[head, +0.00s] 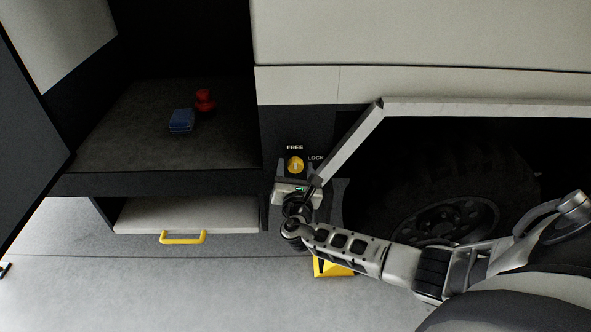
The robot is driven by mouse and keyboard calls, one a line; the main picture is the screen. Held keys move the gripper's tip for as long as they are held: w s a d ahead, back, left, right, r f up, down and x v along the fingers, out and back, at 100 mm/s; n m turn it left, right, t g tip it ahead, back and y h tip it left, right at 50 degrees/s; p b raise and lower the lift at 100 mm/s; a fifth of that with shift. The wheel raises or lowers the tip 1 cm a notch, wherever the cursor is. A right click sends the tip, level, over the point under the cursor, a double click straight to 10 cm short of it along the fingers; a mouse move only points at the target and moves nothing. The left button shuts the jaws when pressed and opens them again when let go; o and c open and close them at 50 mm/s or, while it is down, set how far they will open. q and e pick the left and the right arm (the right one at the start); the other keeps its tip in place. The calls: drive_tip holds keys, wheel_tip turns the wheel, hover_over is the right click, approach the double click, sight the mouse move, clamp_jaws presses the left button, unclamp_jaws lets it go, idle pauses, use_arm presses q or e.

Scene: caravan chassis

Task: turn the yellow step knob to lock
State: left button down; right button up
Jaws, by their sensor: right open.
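The yellow step knob (296,164) is on the dark panel beside the wheel arch. The word FREE is printed above it and LOCK to its upper right. My right gripper (295,181) is at the knob, just below it in the picture, and is open. Its fingers are small and dark here, so I cannot tell whether they touch the knob. My right arm comes in from the lower right and hides the panel below the knob. My left gripper is not in view.
A slanted light wheel-arch edge (346,141) runs close to the right of the knob, with a wheel (440,215) behind my arm. A yellow block (331,268) is on the floor below. A drawer with a yellow handle (182,238), a blue item (181,121) and a red item (205,100) are left.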

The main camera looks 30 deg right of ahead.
drive_tip(key=c, duration=1)
